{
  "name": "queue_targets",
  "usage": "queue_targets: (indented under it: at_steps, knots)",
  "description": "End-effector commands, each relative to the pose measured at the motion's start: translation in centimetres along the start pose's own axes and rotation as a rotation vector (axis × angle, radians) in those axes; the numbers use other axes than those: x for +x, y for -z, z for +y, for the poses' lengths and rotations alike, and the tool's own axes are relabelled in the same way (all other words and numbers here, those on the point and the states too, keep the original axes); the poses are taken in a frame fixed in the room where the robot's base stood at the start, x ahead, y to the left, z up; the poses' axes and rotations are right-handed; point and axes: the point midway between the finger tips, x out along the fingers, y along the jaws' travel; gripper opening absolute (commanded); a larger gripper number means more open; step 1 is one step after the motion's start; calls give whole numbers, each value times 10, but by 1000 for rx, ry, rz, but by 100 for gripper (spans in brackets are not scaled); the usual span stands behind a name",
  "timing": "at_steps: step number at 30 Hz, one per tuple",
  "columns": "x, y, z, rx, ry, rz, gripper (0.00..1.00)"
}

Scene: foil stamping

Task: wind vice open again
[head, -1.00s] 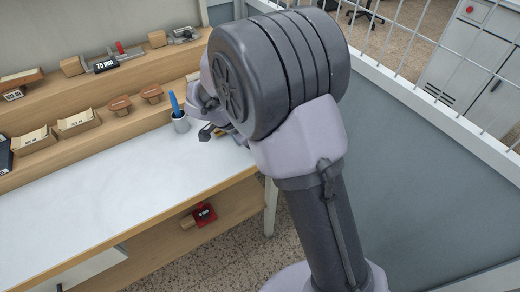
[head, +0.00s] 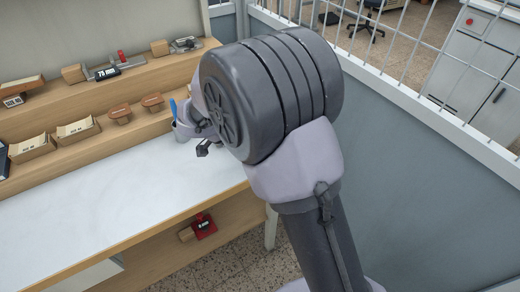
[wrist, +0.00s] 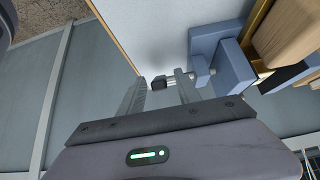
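The blue vice (wrist: 230,65) stands at the right in the wrist view, its silver screw (wrist: 201,72) pointing left to a dark-ended crank handle (wrist: 158,82). My gripper (wrist: 160,88) is open, with one finger on either side of the handle's dark end. I cannot tell if the fingers touch it. A wooden piece (wrist: 288,32) with a brass-coloured edge is beside or in the vice; whether the jaws grip it is unclear. In the head view my arm hides the vice.
A white bench top (head: 90,215) lies clear at the left in the head view. Wooden shelves (head: 130,85) hold stamps and boxes behind. A grey partition with a white rail (head: 420,110) is at right.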

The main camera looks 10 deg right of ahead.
Motion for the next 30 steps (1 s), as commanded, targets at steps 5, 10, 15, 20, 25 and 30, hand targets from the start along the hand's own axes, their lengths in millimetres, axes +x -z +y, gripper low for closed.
queue_targets:
  at_steps: [5,10,15,20,25,30]
  knots:
    - [0,0,0,1,0,0,40]
    - [-18,2,-1,1,2,0,40]
    - [-65,4,-1,-1,5,0,40]
    - [-116,4,-1,0,5,-1,40]
    - [-157,2,0,0,3,-1,40]
    - [-174,1,0,0,1,0,40]
